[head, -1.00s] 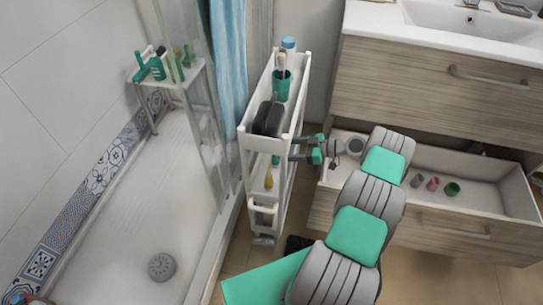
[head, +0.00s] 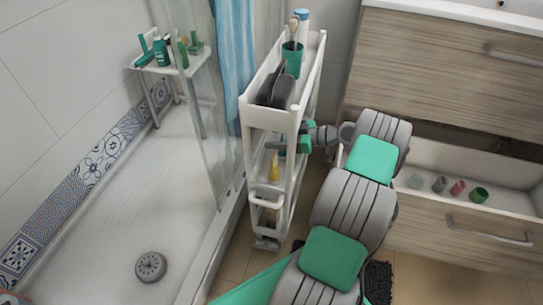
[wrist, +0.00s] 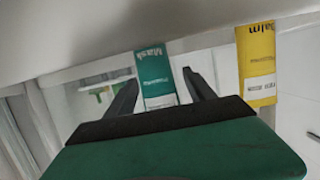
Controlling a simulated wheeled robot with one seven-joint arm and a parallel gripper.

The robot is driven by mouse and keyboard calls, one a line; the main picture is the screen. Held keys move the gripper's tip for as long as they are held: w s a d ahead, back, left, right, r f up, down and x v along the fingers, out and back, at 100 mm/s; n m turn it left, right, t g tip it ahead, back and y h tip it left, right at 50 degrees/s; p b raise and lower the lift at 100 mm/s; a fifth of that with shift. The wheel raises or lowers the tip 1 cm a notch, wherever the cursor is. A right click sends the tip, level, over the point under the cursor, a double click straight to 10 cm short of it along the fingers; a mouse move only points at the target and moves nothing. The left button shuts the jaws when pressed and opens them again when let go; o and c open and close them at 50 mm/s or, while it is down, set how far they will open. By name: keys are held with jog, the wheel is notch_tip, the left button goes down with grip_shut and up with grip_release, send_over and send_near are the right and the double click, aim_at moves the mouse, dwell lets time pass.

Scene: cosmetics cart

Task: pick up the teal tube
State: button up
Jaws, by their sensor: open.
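The teal tube (wrist: 156,83), labelled "Mask", shows in the wrist view between the two fingers of my gripper (wrist: 160,86). The fingers are open, with a gap visible on each side of the tube. In the head view my gripper (head: 290,143) reaches into the cart's middle level from the right side. I cannot clearly tell the teal tube from the gripper's green parts there.
A yellow tube (wrist: 257,68) stands right of the gripper in the wrist view; it also shows in the head view (head: 275,166). The white cart (head: 249,118) has posts and rails close around the gripper. A drawer (head: 415,158) stands open to the right.

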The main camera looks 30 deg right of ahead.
jog(key=shift+w+a, duration=0.1)
grip_shut()
dwell(0.7)
